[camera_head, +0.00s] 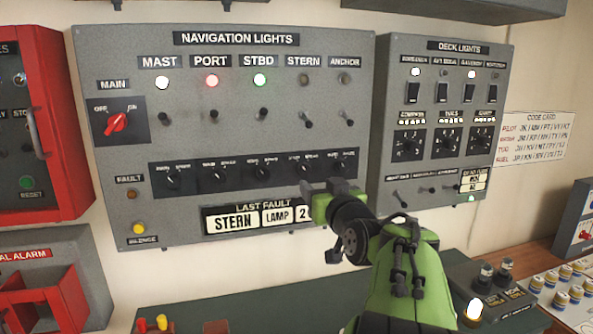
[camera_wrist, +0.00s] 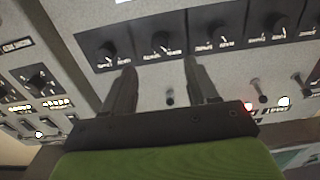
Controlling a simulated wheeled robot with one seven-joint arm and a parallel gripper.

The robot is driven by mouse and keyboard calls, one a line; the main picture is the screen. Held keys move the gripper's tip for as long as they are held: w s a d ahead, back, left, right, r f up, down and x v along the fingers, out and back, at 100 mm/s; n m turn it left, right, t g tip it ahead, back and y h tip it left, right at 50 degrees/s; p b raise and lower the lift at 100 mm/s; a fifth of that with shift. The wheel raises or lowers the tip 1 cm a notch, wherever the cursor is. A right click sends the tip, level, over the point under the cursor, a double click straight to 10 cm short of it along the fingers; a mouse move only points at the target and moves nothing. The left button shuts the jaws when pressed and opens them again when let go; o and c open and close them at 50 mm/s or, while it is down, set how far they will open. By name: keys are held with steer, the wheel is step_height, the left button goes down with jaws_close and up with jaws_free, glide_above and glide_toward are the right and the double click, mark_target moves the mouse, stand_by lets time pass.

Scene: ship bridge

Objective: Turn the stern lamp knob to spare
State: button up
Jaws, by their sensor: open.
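The stern lamp knob (camera_head: 304,168) is a small black rotary knob, fourth from left in the lower black strip of the navigation lights panel (camera_head: 137,82). In the wrist view, which is turned roughly upside down, the likely same knob (camera_wrist: 160,42) lies just beyond the fingertips and between them. My gripper (camera_head: 318,190) is below that knob in the head view. In the wrist view my gripper (camera_wrist: 159,66) has its two dark fingers apart, with nothing between them. The knob's pointer and its small labels are too blurred to read.
Neighbouring knobs, anchor (camera_head: 342,165) and starboard (camera_head: 262,170), sit close on either side. Toggle switches (camera_head: 308,122) stick out above. The last-fault plate (camera_head: 238,222) reads "STERN LAMP 2". The deck lights panel (camera_head: 388,65) is to the right.

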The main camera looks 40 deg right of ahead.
mark_target(306, 171)
steer(key=p+x, duration=0.1)
steer(key=x, duration=0.8)
steer(key=shift+w+d+p, duration=0.15)
steer(key=shift+w+p, duration=0.1)
steer(key=shift+p, duration=0.15)
steer(key=shift+c, duration=0.3)
steer(key=c, duration=1)
